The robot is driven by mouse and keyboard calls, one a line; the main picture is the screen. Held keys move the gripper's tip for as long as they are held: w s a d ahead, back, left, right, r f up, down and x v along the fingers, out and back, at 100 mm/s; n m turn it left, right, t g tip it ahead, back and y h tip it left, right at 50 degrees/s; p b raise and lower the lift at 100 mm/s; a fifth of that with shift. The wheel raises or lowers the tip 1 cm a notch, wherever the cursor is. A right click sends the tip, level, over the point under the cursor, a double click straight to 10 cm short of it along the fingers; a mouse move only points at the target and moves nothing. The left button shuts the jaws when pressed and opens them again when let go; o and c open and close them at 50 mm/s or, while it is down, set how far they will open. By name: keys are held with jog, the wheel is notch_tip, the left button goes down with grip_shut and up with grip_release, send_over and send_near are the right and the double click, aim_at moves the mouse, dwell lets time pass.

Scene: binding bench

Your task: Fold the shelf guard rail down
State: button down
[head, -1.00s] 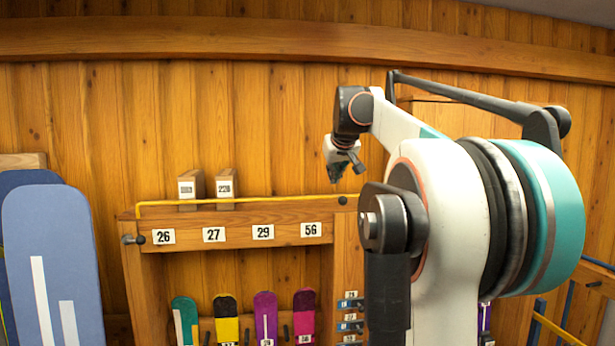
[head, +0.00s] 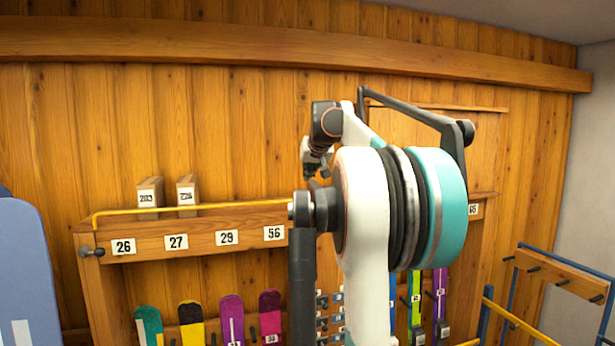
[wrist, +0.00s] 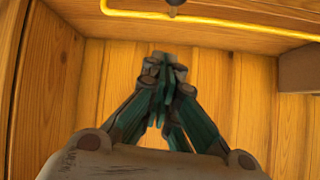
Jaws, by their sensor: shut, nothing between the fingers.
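The guard rail (head: 190,207) is a thin yellow bar standing raised along the front top edge of the wooden shelf (head: 200,240), with a bent left end by a dark knob (head: 98,252). My arm hides its right end in the head view. In the wrist view the yellow rail (wrist: 230,20) crosses the top, with a dark round knob (wrist: 174,3) at the upper edge. My gripper (head: 318,176) is up by the rail's right end in the head view. In the wrist view my gripper (wrist: 162,62) has its fingers together, empty, apart from the rail in the picture.
Two small labelled boxes (head: 149,197) (head: 187,195) stand on the shelf behind the rail. Coloured skis or boards (head: 192,322) hang below. A blue board (head: 30,270) stands at left. A blue-framed rack (head: 560,275) stands at right.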

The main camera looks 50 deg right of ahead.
jog(key=p+x, duration=0.1)
jog(key=x, duration=0.7)
jog(key=shift+w+d+f, duration=0.1)
jog(key=shift+w, duration=0.05)
jog(key=s+a+f, duration=0.1)
jog(key=s+a+f+p, duration=0.1)
jog(key=shift+s+a, duration=0.25)
jog(key=shift+a, duration=0.05)
jog(key=shift+f, duration=0.15)
jog(key=shift+s+a+f+t+h+b, duration=0.1)
jog(key=shift+s+a+t+h+b, duration=0.15)
jog(key=shift+b, duration=0.4)
